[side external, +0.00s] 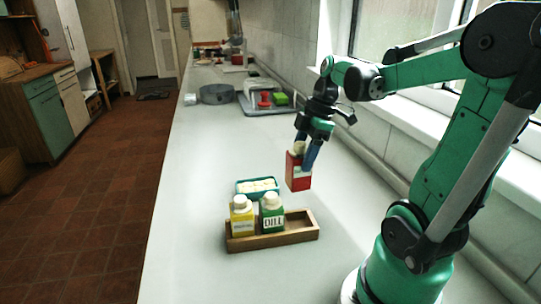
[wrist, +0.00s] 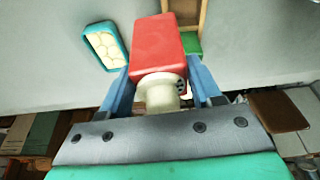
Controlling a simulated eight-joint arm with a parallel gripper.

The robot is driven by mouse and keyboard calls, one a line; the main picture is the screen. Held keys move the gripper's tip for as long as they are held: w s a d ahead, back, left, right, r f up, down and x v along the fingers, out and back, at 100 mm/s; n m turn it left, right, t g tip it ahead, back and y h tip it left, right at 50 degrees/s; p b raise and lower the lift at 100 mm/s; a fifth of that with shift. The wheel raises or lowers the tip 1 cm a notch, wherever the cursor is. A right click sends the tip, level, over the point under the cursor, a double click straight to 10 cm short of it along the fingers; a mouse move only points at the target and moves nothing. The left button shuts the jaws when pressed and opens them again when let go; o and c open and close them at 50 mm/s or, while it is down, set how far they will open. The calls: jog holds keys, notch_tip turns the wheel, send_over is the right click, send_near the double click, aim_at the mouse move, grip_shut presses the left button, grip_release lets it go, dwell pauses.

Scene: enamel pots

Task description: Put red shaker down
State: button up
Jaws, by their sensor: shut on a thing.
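The red shaker (side external: 298,173) is a red box-shaped container with a cream cap. My gripper (side external: 309,152) is shut on it and holds it tilted above the counter, behind and right of the wooden rack. In the wrist view the red shaker (wrist: 157,48) sits between the blue fingers of my gripper (wrist: 160,85), with its cap toward the palm. The wooden rack (side external: 272,239) holds a yellow shaker (side external: 241,216) at its left and a green shaker labelled DILL (side external: 271,212) in the middle. The right part of the rack is empty.
A teal dish (side external: 257,187) with pale round pieces stands just behind the rack; it also shows in the wrist view (wrist: 104,46). A grey round pan (side external: 216,94) and a tray with red and green items (side external: 266,101) are farther back. The counter's left side is clear.

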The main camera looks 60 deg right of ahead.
jog(key=w+d+r, duration=0.4)
jog(key=d+r, duration=0.7)
jog(key=f, duration=1.9)
jog(key=shift+s+f, duration=0.2)
jog(key=shift+f, duration=0.2)
jog(key=o, duration=1.1)
jog(key=shift+f, duration=0.1)
jog(key=shift+o, duration=0.2)
